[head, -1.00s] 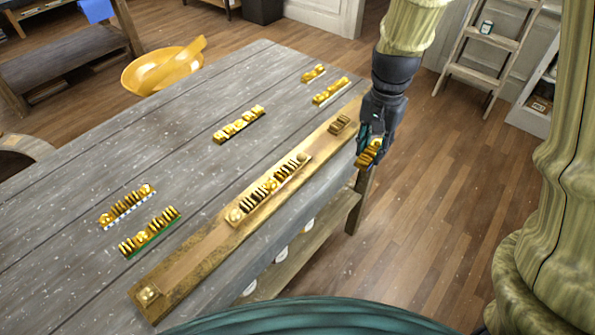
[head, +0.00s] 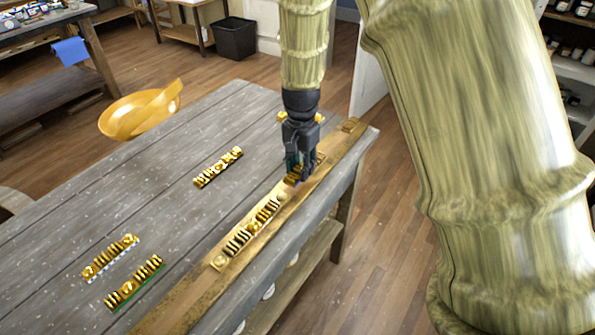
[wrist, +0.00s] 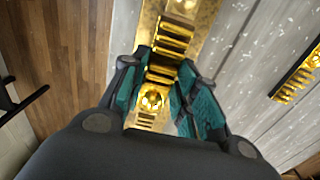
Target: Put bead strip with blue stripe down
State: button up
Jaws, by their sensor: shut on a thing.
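My gripper (head: 298,172) is over the far part of a long wooden board on the table's right edge. It is shut on a short gold bead strip (head: 292,180), mostly hidden by the fingers. In the wrist view, gold bars and a round bead (wrist: 152,98) show between my teal fingers (wrist: 162,88). The blue stripe cannot be made out clearly. The held strip is in line with another gold bead strip (head: 252,228) on the board (head: 190,298). I cannot tell whether the held strip touches the board.
Other gold bead strips lie on the grey table: one in the middle (head: 217,167), one at left (head: 110,257), and one with a green edge (head: 133,283).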

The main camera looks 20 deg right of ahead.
aim_at(299, 175)
jog(key=shift+w+a, duration=0.15)
jog(key=shift+w, duration=0.05)
jog(key=shift+f+p, duration=0.7)
jog(key=shift+f, duration=1.1)
jog(key=o, duration=1)
jog(key=shift+f, duration=0.1)
jog(key=shift+r+b, duration=1.45)
jog(key=shift+r, duration=4.7)
